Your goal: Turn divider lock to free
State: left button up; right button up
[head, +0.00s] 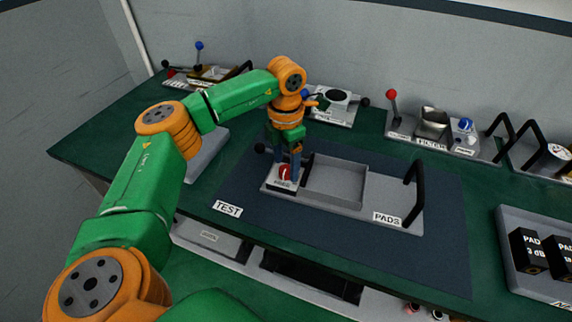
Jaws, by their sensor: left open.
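A grey pad tray (338,208) with a PADS label lies on the dark mat in the middle of the bench. A red knob (285,172), which looks like the divider lock, stands on a small labelled block at the tray's left end; its label is too small to read. My left gripper (288,177) points down with its fingers on either side of the red knob. It is open; whether the fingers touch the knob cannot be told. The fingers partly hide the knob. My right gripper is not in view.
A black handle (413,190) rises at the tray's right end. A unit with a red-tipped lever (392,101) and a FILTER label stands behind. A grey tray (515,263) with black PADS blocks is at the right. The dark mat (420,262) is clear in front.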

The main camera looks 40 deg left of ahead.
aim_at(286, 169)
pick_arm(q)
notch_tip(286, 169, up, 5)
jog(key=shift+r+b, duration=0.1)
jog(key=shift+b, duration=0.3)
jog(key=shift+r, duration=0.4)
